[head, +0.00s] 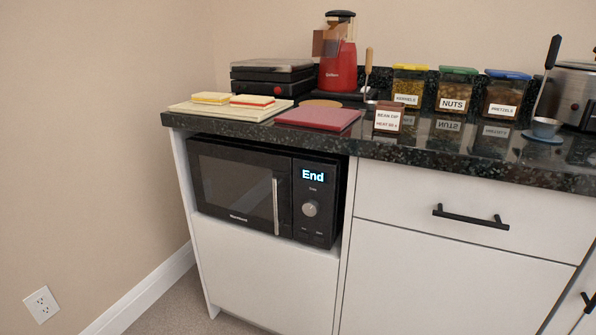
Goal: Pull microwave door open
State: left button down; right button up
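A black microwave (262,190) sits in an open niche of the white cabinet, under the dark countertop, left of centre in the head view. Its door (230,187) is shut and has a dark window. A vertical silver handle (276,206) is on the right side of the door. Right of the handle, the control panel (313,200) has a lit display reading "End" and a round silver knob (310,208). Neither of my grippers shows in the head view.
A white drawer with a black handle (470,217) is right of the microwave. A beige wall is at left. The space before the door looks clear.

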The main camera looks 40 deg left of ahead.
aim_at(251, 187)
jog(key=u, duration=1.55)
